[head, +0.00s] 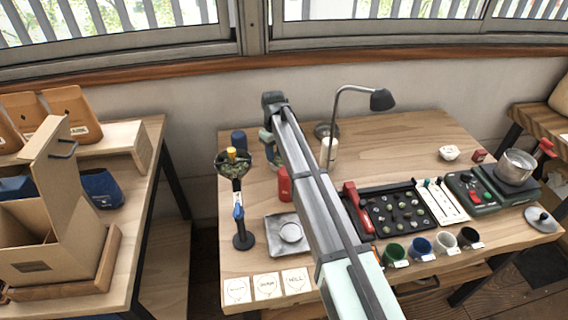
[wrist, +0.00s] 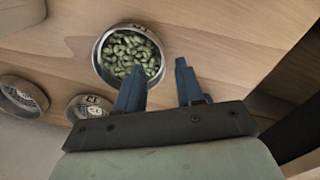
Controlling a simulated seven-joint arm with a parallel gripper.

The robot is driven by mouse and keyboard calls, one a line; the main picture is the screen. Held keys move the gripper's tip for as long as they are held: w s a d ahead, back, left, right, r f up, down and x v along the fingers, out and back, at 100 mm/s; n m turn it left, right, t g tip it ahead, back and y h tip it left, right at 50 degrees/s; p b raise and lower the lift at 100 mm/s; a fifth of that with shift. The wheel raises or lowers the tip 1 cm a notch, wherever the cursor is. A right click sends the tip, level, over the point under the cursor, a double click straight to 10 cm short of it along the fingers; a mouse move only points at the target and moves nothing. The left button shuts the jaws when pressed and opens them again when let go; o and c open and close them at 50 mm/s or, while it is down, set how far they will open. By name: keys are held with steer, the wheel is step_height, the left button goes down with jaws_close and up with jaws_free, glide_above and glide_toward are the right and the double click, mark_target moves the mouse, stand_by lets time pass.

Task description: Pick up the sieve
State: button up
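My gripper (wrist: 158,66) is open in the wrist view, its two blue fingers apart with nothing between them. A round metal-rimmed vessel (wrist: 97,58) full of green beans lies just beyond the left fingertip. I cannot tell whether this vessel is the sieve, or whether the finger touches it. In the head view my arm reaches to the back left of the table, and its fingers are not clearly visible there. No sieve can be made out for certain in either view.
Two more round metal-rimmed vessels (wrist: 22,97) show at left in the wrist view. A red bottle (head: 284,184), lamp (head: 381,100) and bean tray (head: 393,211) are nearby. The table's back right is mostly clear.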

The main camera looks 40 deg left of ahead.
mark_target(273, 165)
steer(key=shift+a+f, duration=0.15)
steer(key=shift+f, duration=0.85)
steer(key=shift+a+f, duration=0.2)
steer(key=shift+f, duration=0.75)
steer(key=shift+a+f, duration=0.15)
steer(key=shift+f, duration=0.85)
steer(key=shift+c, duration=0.3)
jaws_close()
